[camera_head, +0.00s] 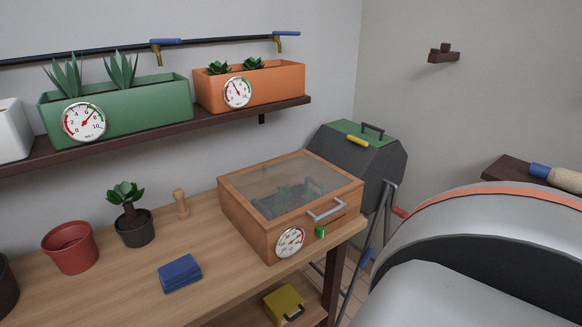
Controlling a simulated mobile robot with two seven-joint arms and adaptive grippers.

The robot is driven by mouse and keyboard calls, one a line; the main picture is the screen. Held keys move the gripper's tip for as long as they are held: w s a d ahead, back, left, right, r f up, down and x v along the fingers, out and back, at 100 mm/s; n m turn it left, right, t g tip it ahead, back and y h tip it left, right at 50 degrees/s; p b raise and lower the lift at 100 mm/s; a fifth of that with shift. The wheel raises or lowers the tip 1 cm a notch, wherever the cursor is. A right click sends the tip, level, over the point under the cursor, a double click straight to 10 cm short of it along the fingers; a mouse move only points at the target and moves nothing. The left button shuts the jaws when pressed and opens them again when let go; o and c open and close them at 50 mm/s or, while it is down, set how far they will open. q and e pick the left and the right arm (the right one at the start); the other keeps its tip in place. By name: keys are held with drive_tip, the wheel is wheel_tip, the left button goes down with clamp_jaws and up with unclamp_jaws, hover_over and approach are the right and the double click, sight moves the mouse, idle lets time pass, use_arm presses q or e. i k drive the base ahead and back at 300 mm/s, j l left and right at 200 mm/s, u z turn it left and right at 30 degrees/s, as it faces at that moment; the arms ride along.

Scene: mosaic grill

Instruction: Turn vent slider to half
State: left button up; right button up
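A wooden box with a clear lid (290,185) stands on the bench, its lid shut. Its front has a grey bar handle (327,209), a round white dial (290,242) and a small green piece (320,232) under the handle. A dark grey grill (375,167) with a green panel (350,133) on top stands behind it. A yellow piece (357,140) sits on the grill's upper front. I cannot tell which small part is the vent slider, or its setting. Neither gripper is in view.
A wooden bench (225,285) holds a red pot (70,248), a potted plant (135,228), a wooden peg (181,204) and a blue block (180,273). A wall shelf (150,133) carries green (150,107) and orange (275,90) planters. A yellow box (283,304) sits under the bench.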

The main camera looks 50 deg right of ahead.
sight(320, 231)
drive_tip(key=z, duration=1.55)
drive_tip(key=i+l+z, duration=0.1)
drive_tip(key=i+l, duration=0.2)
